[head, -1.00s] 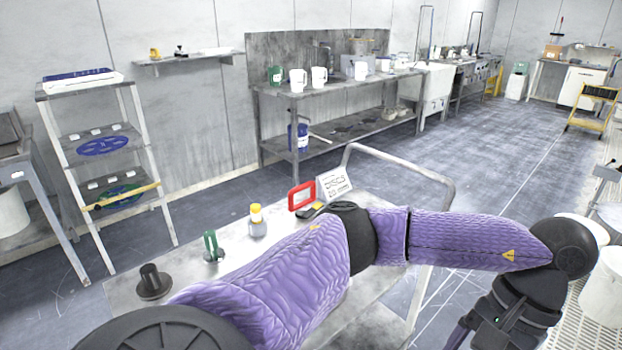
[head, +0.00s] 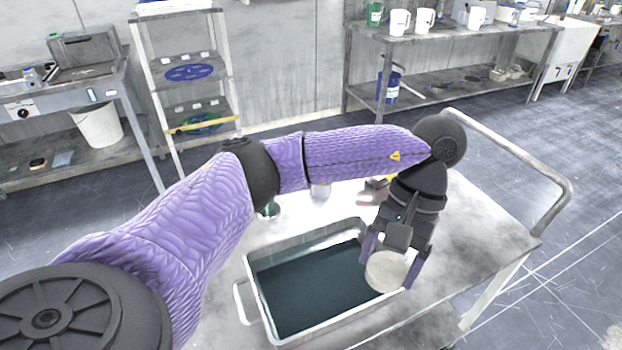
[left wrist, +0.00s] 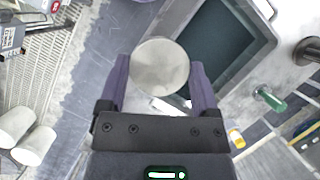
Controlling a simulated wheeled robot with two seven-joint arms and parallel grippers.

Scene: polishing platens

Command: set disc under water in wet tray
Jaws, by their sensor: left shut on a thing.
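My left gripper (head: 392,262) is shut on a pale round disc (head: 386,271), held between its two purple fingers. The disc also shows between the fingers in the left wrist view (left wrist: 160,67). The wet tray (head: 262,308) is a pale metal tray with dark water (head: 310,285) in it, standing on the cart. In the head view the disc overlaps the tray's right end; in the left wrist view it lies beside the tray's near rim (left wrist: 224,97), so it appears above or near that rim. The right gripper is not in view.
The metal cart top (head: 480,225) has free room right of the tray, with a raised handle rail (head: 535,165). A green-handled item (left wrist: 268,98) and a yellow-capped bottle (left wrist: 236,138) stand beyond the tray. A shelf rack (head: 190,75) and bench stand behind.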

